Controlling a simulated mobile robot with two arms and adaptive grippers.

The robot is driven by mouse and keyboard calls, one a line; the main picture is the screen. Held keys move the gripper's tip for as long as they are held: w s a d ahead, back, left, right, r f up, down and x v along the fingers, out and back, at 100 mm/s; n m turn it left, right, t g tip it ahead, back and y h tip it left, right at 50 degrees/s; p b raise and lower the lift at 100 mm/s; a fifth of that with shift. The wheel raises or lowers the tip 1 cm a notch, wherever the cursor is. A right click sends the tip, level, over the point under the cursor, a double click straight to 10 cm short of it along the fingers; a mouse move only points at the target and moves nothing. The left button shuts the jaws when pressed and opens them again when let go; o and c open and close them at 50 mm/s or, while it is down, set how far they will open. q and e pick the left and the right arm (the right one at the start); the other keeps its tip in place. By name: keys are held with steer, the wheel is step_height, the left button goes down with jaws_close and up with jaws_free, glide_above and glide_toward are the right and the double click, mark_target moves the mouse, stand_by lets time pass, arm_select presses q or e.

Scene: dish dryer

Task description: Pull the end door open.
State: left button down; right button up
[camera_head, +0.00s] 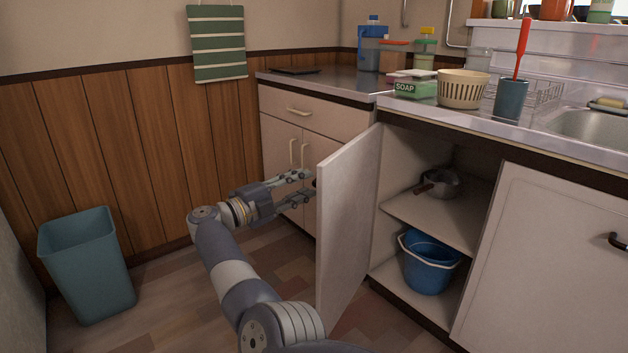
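The cabinet's end door (345,215) is a pale panel that stands swung out from the counter front, with the shelves behind it exposed.
Inside the cabinet are a pan (440,184) and a blue bucket (429,264). A closed door with a black handle (618,241) is at the right. A teal bin (87,264) stands at the left wall. Soap (415,89) and a basket (463,90) sit on the counter.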

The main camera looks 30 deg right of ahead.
steer(key=a, duration=0.6)
steer(key=shift+s+a+f, duration=0.2)
steer(key=shift+s, duration=0.25)
